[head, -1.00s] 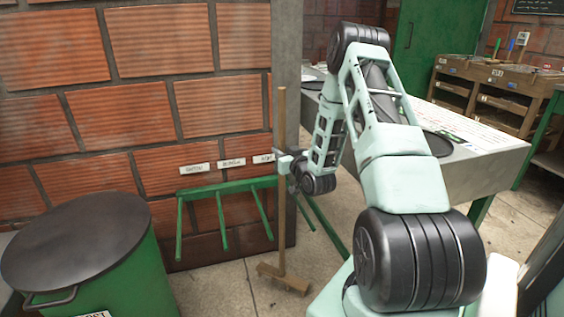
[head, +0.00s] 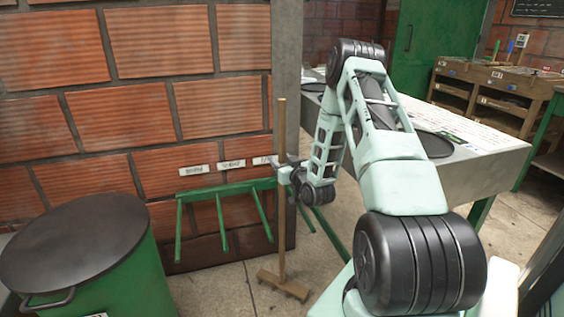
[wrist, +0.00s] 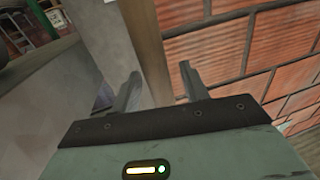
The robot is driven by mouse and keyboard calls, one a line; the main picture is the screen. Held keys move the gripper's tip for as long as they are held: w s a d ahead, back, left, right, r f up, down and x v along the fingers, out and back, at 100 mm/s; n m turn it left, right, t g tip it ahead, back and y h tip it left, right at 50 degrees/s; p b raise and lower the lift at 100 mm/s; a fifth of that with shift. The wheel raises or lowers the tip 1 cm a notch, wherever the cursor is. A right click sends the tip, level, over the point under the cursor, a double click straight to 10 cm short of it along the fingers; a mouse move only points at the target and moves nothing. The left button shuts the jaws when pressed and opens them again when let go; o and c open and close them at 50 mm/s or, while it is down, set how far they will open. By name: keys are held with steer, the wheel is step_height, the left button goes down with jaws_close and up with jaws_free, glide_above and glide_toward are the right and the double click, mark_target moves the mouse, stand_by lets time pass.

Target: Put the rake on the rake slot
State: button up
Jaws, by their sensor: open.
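The rake (head: 282,238) is a long wooden pole with a short crosspiece at its lower end, close to the floor. It stands nearly upright by the right end of the green wall rack (head: 215,188). My gripper (head: 284,169) is open at the upper part of the pole. In the wrist view the pole (wrist: 151,50) runs between the two spread fingers of my gripper (wrist: 162,88). The rack has several green prongs, with small white labels (head: 231,163) above it. Their text is too small to read. I cannot tell whether the pole rests on the rack.
A green bin with a dark round lid (head: 75,240) stands at the left. A grey-topped table (head: 480,165) is to the right of my arm. A grey post (head: 286,60) rises behind the pole. Bare floor shows around the crosspiece.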

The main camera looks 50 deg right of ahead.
steer(key=shift+r, duration=0.2)
steer(key=v, duration=1.2)
steer(key=w+a+r+n+g+y, duration=0.1)
steer(key=w+a+n+g+y, duration=0.2)
steer(key=a, duration=0.4)
steer(key=w+a+n+y, duration=0.1)
steer(key=w+a+y, duration=0.1)
steer(key=w+a, duration=0.4)
steer(key=s+a+r+n+g+y, duration=0.1)
steer(key=a+g+y, duration=0.1)
steer(key=a, duration=0.6)
steer(key=a+r+n+g+y, duration=0.1)
steer(key=a+n+g, duration=0.15)
steer(key=a, duration=0.45)
steer(key=s+a+r+n+g, duration=0.25)
steer(key=s+a+g, duration=0.25)
steer(key=s+a, duration=0.6)
steer(key=s+a+r+g, duration=0.2)
steer(key=s+a, duration=0.1)
steer(key=s, duration=0.5)
steer(key=s+a+r+n+g+h, duration=0.1)
steer(key=s+a+r+g, duration=0.1)
steer(key=s, duration=0.7)
steer(key=shift+a+r+n, duration=0.3)
steer(key=shift+a+r, duration=0.35)
steer(key=shift+a, duration=0.1)
steer(key=shift+g, duration=0.25)
